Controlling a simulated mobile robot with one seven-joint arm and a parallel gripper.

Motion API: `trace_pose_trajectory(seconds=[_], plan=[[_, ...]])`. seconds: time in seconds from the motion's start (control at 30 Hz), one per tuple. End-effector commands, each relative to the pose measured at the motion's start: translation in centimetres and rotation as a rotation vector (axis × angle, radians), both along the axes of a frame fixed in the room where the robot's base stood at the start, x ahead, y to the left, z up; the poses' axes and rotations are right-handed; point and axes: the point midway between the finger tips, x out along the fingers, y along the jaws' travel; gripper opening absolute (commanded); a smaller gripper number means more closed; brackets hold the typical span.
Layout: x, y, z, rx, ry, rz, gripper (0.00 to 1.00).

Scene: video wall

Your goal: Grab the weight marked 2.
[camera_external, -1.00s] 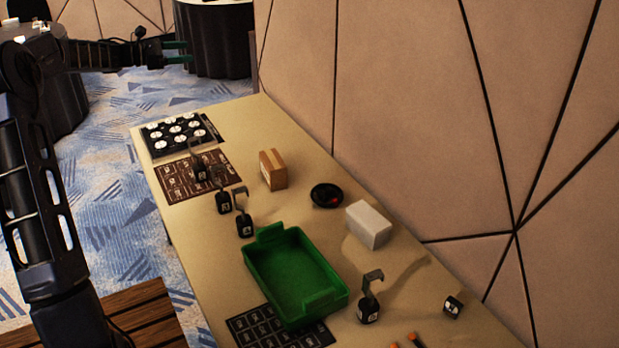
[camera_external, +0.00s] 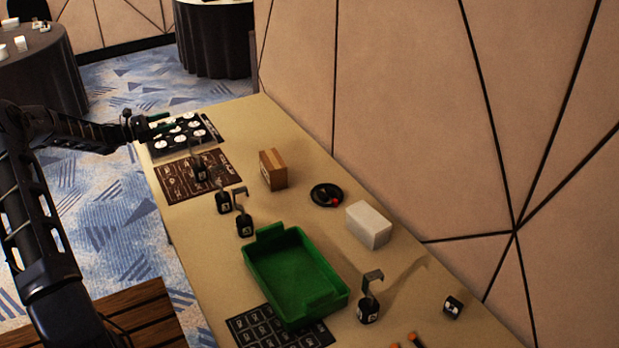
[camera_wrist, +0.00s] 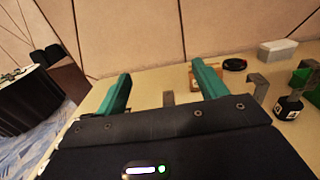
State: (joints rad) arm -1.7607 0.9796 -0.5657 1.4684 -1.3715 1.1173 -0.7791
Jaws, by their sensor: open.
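Several black weights with grey hooks stand on the table: one on the brown printed mat (camera_external: 201,170), two side by side (camera_external: 223,202) (camera_external: 244,226) left of the green tray, and one at the tray's right (camera_external: 368,308). Their white labels are too small for me to read surely, so I cannot tell which is marked 2. My gripper (camera_external: 160,123) is open and empty, above the far end of the table near the board of white discs. In the wrist view its green fingers (camera_wrist: 161,70) are apart; a hook (camera_wrist: 168,98) shows between them, its lower part hidden by my gripper.
A green tray (camera_external: 258,277) stands mid-table. A cardboard box (camera_external: 272,170), a round black dish (camera_external: 326,195) and a white block (camera_external: 370,226) stand along the wall side. A small dark cube (camera_external: 453,306) lies near right. A disc board (camera_external: 158,152) fills the far end.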

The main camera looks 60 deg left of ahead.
Motion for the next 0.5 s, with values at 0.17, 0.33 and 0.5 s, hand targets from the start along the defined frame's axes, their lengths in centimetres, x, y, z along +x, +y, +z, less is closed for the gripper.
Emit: trace_pose_trajectory(seconds=[0.17, 0.33, 0.5], plan=[[0.0, 0.0, -8.5, -0.006, -0.002, 0.001, 0.71], [0.0, 0.0, -15.6, -0.005, -0.001, 0.001, 0.71], [0.1, 0.0, -20.8, -0.002, 0.0, 0.0, 0.71]])
